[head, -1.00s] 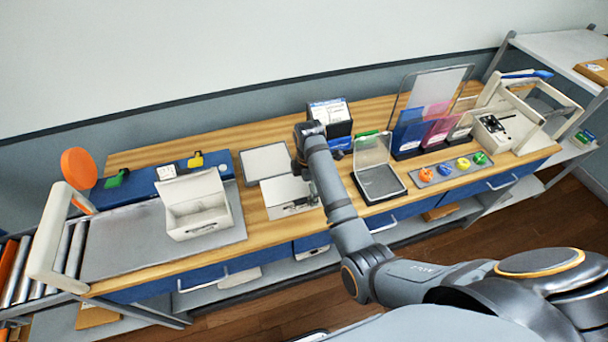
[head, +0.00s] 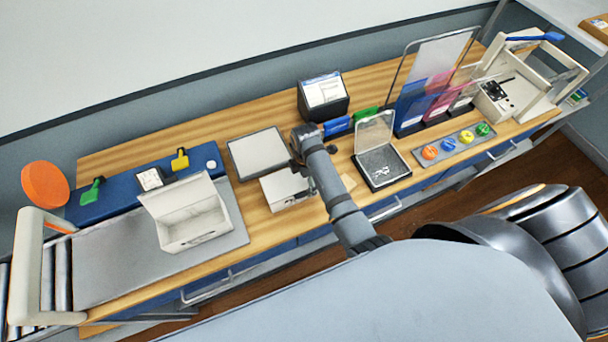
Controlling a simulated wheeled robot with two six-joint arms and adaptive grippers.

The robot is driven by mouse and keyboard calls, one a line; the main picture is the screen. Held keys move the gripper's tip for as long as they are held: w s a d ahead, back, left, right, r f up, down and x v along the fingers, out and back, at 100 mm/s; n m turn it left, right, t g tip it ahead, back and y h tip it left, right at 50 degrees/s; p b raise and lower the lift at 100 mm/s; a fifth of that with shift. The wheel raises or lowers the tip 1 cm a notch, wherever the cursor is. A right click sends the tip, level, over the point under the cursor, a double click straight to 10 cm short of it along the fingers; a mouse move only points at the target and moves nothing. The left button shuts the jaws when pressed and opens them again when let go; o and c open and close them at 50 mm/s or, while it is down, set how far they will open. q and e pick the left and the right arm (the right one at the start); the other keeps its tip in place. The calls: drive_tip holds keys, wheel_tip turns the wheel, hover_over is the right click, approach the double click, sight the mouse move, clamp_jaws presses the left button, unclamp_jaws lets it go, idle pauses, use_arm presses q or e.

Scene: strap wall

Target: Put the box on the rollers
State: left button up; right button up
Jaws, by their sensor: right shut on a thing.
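My right gripper (head: 298,158), seen partly from behind its wrist, is shut at the back right of a small white case (head: 282,187). The arm hides the case's right side and the exact contact. An open white box (head: 190,222) with its lid raised stands on a grey mat (head: 105,262) at the left of the bench. The metal rollers (head: 60,275) lie beyond the mat's left edge, partly behind a white frame. A black box with a white label (head: 324,94) stands at the back. My left gripper is not in view.
A grey square plate (head: 260,152) lies behind the case. A clear-lidded case (head: 380,167) is to the right, beside coloured knobs (head: 455,141) and upright folders (head: 411,108). A blue rail (head: 135,189) and an orange disc (head: 45,185) border the mat.

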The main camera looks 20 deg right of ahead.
drive_tip(key=o, duration=0.8)
drive_tip(key=shift+s, duration=0.25)
drive_tip(key=shift+o, duration=1.1)
drive_tip(key=shift+s+d+r, duration=0.1)
drive_tip(key=shift+s, duration=0.25)
drive_tip(key=shift+s+d+r, duration=0.1)
drive_tip(key=shift+s, duration=0.05)
drive_tip(key=shift+w+r, duration=0.15)
drive_tip(key=shift+w, duration=0.15)
wheel_tip(320, 180, up, 5)
drive_tip(key=shift+s+r+b, duration=0.15)
drive_tip(key=shift+b, duration=0.75)
wheel_tip(320, 180, up, 4)
drive_tip(key=shift+f+b, duration=0.1)
drive_tip(key=shift+b, duration=0.35)
wheel_tip(320, 180, up, 2)
drive_tip(key=shift+p, duration=0.9)
drive_tip(key=shift+r, duration=0.25)
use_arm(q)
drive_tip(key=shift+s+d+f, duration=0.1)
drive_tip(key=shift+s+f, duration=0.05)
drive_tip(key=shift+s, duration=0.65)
